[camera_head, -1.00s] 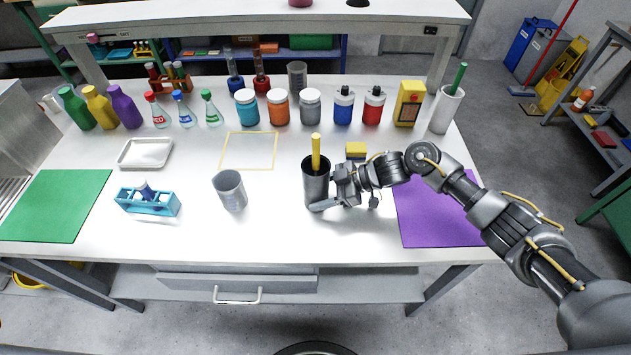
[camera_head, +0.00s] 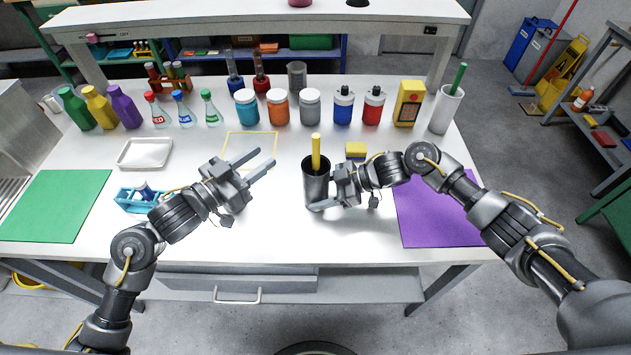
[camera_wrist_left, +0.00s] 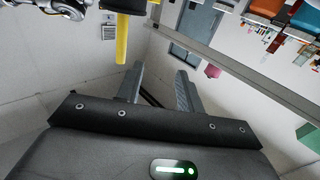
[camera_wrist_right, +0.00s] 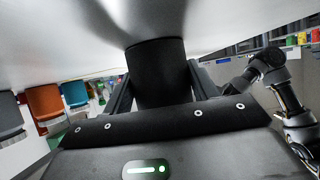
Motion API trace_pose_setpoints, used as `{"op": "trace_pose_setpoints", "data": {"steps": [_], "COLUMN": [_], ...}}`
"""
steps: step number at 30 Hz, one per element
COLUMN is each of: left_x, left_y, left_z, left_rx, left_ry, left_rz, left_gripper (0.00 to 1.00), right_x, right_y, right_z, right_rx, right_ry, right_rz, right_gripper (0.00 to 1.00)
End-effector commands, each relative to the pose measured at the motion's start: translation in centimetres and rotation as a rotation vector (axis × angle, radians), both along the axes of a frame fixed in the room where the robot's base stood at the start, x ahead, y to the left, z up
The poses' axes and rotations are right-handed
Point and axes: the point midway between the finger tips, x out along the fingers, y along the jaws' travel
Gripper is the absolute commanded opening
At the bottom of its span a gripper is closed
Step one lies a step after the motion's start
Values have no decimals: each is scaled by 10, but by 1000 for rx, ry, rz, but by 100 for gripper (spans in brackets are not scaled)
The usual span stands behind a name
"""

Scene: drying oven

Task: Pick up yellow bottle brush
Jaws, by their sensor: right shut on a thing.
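The yellow bottle brush (camera_head: 316,152) stands upright in a dark cylindrical cup (camera_head: 311,186) near the table's middle; only its handle shows above the rim. My right gripper (camera_head: 319,204) is shut on the cup from the right. In the right wrist view the cup (camera_wrist_right: 158,70) sits between the fingers. My left gripper (camera_head: 266,158) is open and empty, left of the cup, its fingers pointing up and right in the head view. In the left wrist view the brush handle (camera_wrist_left: 122,40) shows beyond the fingers, apart from them.
A purple mat (camera_head: 435,220) lies to the right, a green mat (camera_head: 52,205) to the left. A blue rack (camera_head: 130,201) is partly behind my left arm. A yellow sponge (camera_head: 356,149) lies behind my right gripper. Bottles and jars line the back. The table's front middle is clear.

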Motion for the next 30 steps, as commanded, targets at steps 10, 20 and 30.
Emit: {"op": "trace_pose_setpoints", "data": {"steps": [10, 20, 30], "left_x": [-52, -20, -5], "left_y": [-37, -70, -87], "left_z": [-15, -14, -15], "left_rx": [22, 18, 21], "left_ry": [-1, 1, 0], "left_rz": [-87, -85, -85], "left_gripper": [37, 37, 37], "right_x": [0, 0, 0], "right_y": [0, 0, 0], "right_z": [0, 0, 0], "right_rx": [0, 1, 0], "right_ry": [0, 0, 0], "right_rz": [1, 1, 0], "right_gripper": [46, 46, 46]}}
